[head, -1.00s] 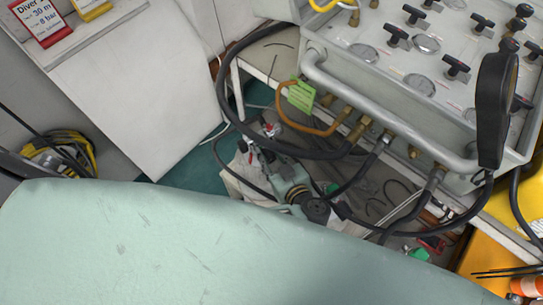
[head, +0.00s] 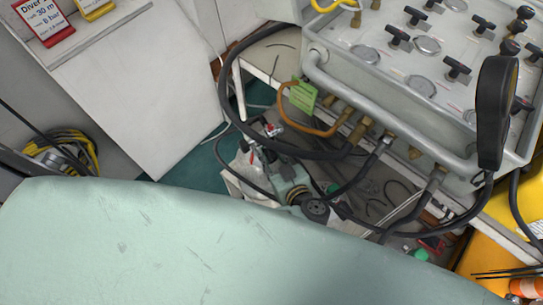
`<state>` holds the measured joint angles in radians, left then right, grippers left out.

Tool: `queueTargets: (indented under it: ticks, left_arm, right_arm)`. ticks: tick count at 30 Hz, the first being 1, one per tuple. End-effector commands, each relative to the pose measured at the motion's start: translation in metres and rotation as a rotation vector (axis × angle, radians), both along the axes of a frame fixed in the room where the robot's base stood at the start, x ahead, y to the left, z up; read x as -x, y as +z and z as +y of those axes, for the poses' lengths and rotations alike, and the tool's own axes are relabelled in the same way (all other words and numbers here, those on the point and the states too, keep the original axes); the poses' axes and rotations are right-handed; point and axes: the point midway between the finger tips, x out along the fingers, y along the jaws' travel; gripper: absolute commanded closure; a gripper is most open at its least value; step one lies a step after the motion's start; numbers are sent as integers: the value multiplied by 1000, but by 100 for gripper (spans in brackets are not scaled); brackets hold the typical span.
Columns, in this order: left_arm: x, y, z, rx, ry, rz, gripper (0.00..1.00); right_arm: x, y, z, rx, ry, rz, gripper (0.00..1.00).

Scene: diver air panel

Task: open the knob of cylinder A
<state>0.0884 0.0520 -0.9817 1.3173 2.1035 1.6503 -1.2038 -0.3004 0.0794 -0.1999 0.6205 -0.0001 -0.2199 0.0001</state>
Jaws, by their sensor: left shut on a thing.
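My left gripper (head: 267,130) is small and far down in the middle of the head view, beyond the lower left corner of the panel. It is shut on what appears to be the knob of cylinder A, a small part with red and white on it. The jaws and my wrist cover most of the knob, so its angle cannot be read. The cylinder body cannot be made out clearly below it. My right gripper is not in view.
The grey air panel (head: 400,100) with black knobs stands at upper right, a tubular rail along its front. Black hoses (head: 228,110) loop close around my left gripper. A green tag (head: 303,96) hangs nearby. A white cabinet (head: 150,100) stands left, beside coiled yellow cable (head: 70,150).

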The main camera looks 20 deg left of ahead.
Motion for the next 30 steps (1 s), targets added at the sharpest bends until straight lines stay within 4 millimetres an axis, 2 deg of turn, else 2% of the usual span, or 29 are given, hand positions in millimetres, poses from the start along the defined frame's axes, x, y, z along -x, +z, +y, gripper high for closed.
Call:
queueTargets:
  ticks: [2, 15, 30]
  left_arm:
    - [-1, 2, -4, 16, -7, -9, 98]
    - [1, 3, -3, 116, -3, -130, 98]
    - [1, 1, -1, 327, -6, -386, 98]
  right_arm:
    - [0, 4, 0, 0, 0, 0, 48]
    - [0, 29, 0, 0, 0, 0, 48]
    - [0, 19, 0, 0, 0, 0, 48]
